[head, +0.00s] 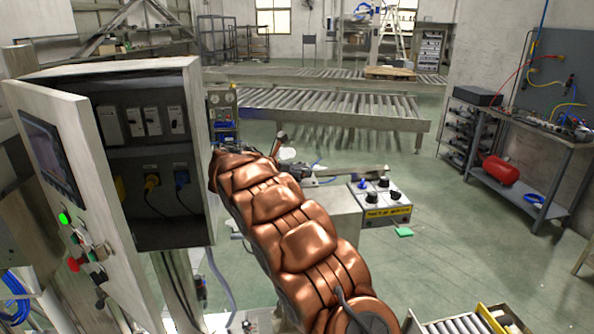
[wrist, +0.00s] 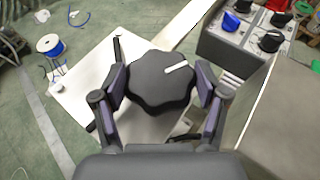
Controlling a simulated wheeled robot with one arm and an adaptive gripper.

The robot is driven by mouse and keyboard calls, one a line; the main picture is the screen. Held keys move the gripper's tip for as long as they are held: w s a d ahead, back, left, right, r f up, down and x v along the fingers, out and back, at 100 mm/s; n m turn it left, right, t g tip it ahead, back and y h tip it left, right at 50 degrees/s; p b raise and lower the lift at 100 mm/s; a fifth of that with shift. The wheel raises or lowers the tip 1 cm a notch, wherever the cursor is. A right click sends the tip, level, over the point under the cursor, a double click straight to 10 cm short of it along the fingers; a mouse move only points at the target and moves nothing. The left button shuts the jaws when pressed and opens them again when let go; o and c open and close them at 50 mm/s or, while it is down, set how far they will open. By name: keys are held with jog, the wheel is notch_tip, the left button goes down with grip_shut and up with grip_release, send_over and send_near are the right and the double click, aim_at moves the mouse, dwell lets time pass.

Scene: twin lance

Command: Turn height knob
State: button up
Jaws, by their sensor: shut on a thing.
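A dark lobed knob (wrist: 160,88) with a white pointer line fills the middle of the wrist view. Its pointer aims up and to the right. My gripper (wrist: 161,92) is shut on this knob, with one finger pad on its left side and one on its right. In the head view my copper-coloured arm reaches away from me and hides the knob. A grey control box (head: 381,203) with a yellow label, one blue knob (head: 362,184) and black knobs stands to the right of the arm. The box also shows in the wrist view (wrist: 240,55).
An open electrical cabinet (head: 125,75) with its door (head: 70,150) swung out stands close on the left. Roller conveyors (head: 330,105) cross the back. A workbench (head: 530,130) with a red tank (head: 500,170) is at the right. Floor between box and workbench is mostly clear.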

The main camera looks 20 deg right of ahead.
jog(key=shift+m+g+h, duration=0.6)
jog(key=shift+m+g, duration=0.6)
jog(key=shift+g, duration=0.1)
jog(key=o, duration=1.2)
jog(key=shift+c, duration=0.2)
jog(key=shift+r+n+t+y, duration=0.1)
jog(key=shift+n+t+y, duration=0.4)
jog(key=shift+n+t, duration=0.8)
